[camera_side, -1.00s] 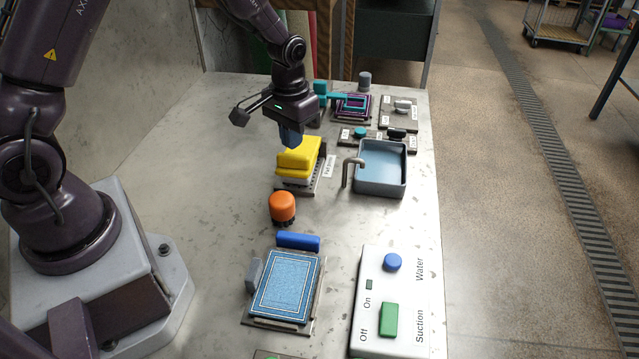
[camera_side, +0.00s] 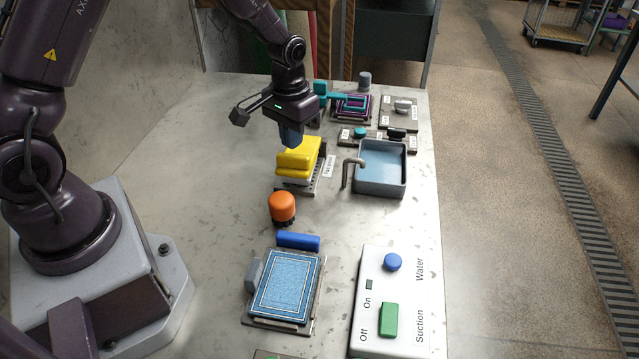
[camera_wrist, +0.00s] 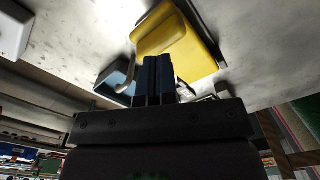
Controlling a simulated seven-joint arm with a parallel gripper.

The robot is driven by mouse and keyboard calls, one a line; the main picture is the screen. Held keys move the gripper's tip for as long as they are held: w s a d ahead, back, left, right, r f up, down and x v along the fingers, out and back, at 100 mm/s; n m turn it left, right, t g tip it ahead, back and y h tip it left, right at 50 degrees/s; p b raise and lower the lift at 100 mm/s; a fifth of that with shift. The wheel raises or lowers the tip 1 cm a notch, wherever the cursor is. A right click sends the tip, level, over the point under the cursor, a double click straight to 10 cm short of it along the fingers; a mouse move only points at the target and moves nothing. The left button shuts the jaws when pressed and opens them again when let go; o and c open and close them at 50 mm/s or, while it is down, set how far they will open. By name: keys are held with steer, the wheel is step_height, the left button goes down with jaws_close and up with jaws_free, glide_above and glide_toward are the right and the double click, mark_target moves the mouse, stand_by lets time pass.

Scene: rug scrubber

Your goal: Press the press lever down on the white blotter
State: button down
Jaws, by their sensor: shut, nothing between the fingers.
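In the wrist view the closed fingers (camera_wrist: 156,62) overlap the yellow piece (camera_wrist: 180,45). I cannot tell whether the tips touch it.
A grey-blue basin (camera_side: 381,187) with a bent pipe stands to the right. An orange knob (camera_side: 282,207) and a blue rug (camera_side: 286,284) on a board are nearer. A white control box (camera_side: 385,340) is at front right. Teal and purple parts (camera_side: 350,106) sit behind.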

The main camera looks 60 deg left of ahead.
steer(key=shift+f, duration=0.15)
stand_by(0.5)
steer(key=shift+f, duration=1.15)
stand_by(0.8)
steer(key=shift+r, duration=3.5)
